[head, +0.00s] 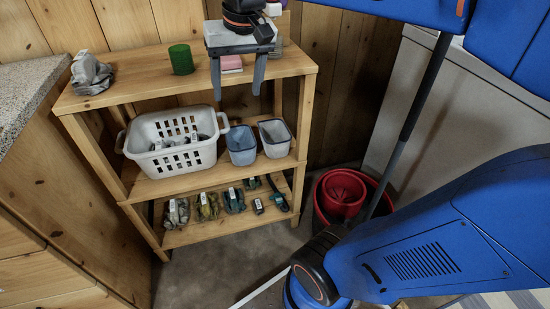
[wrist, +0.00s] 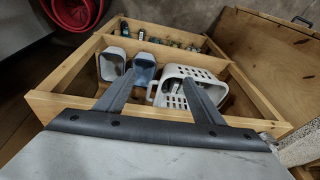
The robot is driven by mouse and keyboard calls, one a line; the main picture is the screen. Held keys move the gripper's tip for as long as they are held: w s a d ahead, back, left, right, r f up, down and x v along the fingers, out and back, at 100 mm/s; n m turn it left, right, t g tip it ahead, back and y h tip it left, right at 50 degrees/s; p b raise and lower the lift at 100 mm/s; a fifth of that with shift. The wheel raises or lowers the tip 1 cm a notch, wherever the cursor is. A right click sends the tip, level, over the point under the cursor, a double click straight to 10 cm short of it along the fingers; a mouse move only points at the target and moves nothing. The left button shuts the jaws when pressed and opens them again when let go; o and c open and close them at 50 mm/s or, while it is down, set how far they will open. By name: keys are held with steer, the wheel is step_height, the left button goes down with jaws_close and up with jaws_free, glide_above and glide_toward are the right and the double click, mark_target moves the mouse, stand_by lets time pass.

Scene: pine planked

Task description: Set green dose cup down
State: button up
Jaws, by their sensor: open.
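The green dose cup (head: 181,59) stands upright on the top board of the wooden shelf unit (head: 130,89). It is apart from my gripper, to its left. My gripper (head: 238,91) is open, with its two fingers pointing down at the front of the top board and nothing held between them. In the wrist view my gripper (wrist: 157,77) also shows spread and empty, over the shelf unit (wrist: 75,103). I cannot make out the green cup in the wrist view.
A pink block (head: 231,63) lies on the top board behind my fingers, and a grey crumpled item (head: 91,74) sits at its left end. Below are a white basket (head: 172,158), two bins (head: 241,145) (head: 275,138) and several small items. A red bucket (head: 342,195) stands right.

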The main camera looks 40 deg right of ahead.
steer(key=s+d+f+n+t, duration=0.1)
steer(key=s+f+n, duration=0.1)
steer(key=s+f, duration=1)
step_height(320, 180, down, 3)
steer(key=shift+s+d+n+t, duration=0.15)
steer(key=shift+d+n+t, duration=0.2)
steer(key=shift+n+t, duration=0.05)
